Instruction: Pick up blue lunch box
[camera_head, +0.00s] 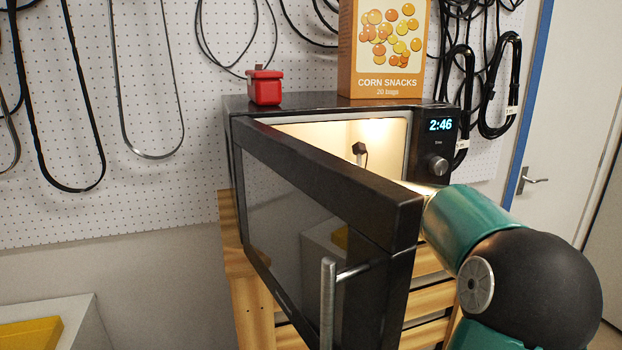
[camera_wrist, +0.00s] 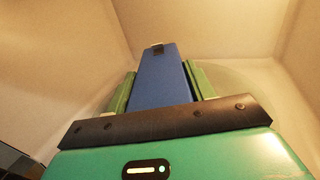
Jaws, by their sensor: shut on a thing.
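The blue lunch box (camera_wrist: 157,72) shows in the wrist view as a long blue block with a small dark catch at its far end. My gripper (camera_wrist: 162,86) has its green fingers on either side of the box and is shut on it. Pale, warm-lit walls surround them. In the head view my green arm reaches behind the open door into the lit microwave (camera_head: 340,133). The door hides my gripper and the lunch box there.
The dark microwave door (camera_head: 325,195) stands open towards me, with a metal handle (camera_head: 328,300). Cables hang on the pegboard behind.

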